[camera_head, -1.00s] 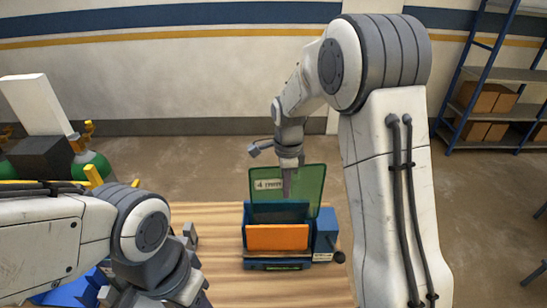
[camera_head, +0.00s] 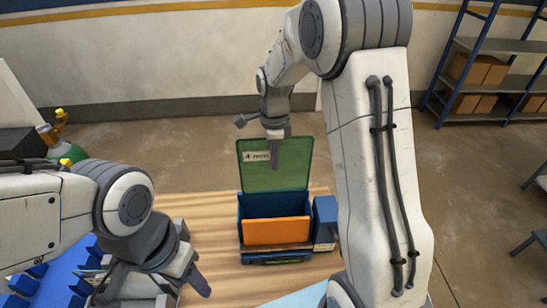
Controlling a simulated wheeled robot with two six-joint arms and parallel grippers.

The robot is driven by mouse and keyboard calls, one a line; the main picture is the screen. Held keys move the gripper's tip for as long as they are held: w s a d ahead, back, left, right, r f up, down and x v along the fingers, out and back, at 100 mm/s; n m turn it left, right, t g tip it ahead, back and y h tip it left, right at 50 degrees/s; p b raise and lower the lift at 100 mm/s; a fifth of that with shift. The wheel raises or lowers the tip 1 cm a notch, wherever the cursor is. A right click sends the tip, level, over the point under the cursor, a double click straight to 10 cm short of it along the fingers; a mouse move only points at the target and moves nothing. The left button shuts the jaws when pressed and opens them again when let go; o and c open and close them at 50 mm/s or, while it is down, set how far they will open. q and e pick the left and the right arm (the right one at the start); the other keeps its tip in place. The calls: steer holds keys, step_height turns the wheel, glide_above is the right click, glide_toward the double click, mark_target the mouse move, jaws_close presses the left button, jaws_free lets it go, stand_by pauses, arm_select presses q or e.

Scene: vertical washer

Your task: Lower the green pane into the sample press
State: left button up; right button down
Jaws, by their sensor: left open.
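The green pane (camera_head: 293,165), with a white label, stands upright above the rear of the sample press (camera_head: 246,232). The press is a dark blue open-topped box with an orange front panel (camera_head: 276,231). My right gripper (camera_head: 275,152) is shut on the pane's top edge, with one finger in front; the other finger is hidden. The pane lines up sideways with the press. I cannot tell whether its lower edge is inside the press or behind it. My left gripper (camera_head: 155,288) is open at the lower left, apart from the press, and partly cut off by the frame.
A blue slotted rack (camera_head: 45,275) lies at the lower left. A blue block (camera_head: 325,222) adjoins the press on its right. A pale blue surface (camera_head: 300,298) shows at the bottom edge. The wooden table (camera_head: 205,222) is bare left of the press. Shelves with boxes stand far right.

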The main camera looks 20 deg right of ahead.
mark_target(274, 178)
steer(key=shift+f+b, duration=5.2)
steer(key=shift+f, duration=2.4)
steer(key=c, duration=1)
jaws_free()
steer(key=shift+o, duration=0.2)
step_height(274, 178, up, 8)
steer(key=p, duration=0.7)
